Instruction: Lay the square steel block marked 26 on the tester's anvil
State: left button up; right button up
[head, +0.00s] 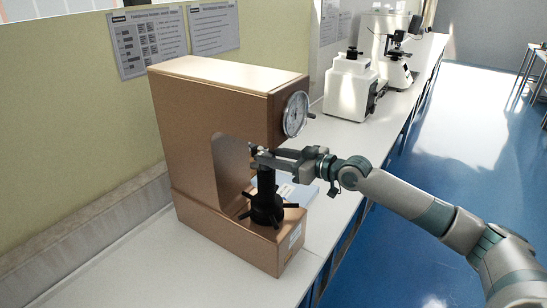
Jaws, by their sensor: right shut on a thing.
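The tester (205,125) is a large brown cabinet with a round dial (296,113) on its front. Its black anvil post (266,190) stands in the open throat, above a black spoked handwheel. My right gripper (259,156) reaches in from the right, with its fingers at the top of the anvil post, under the cabinet's head. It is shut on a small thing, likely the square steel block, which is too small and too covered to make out. No mark 26 can be read. I cannot tell whether the block touches the anvil. My left gripper is out of view.
A pale blue flat item (301,195) lies on the white bench (140,270) beside the tester, partly behind the handwheel. A white machine (350,87) and a microscope-like instrument (397,62) stand farther back. The cabinet's head leaves little height above the gripper.

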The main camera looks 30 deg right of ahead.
jog(key=shift+f, duration=0.15)
dwell(0.4)
jog(key=o, duration=1.3)
jog(key=shift+c, duration=1.2)
jog(key=shift+s+b, duration=0.1)
jog(key=shift+b, duration=0.2)
jog(key=f+b+v, duration=0.1)
jog(key=v, duration=0.5)
jog(key=shift+s+d+r, duration=0.15)
jog(key=shift+s+d, duration=0.2)
jog(key=shift+s, duration=0.05)
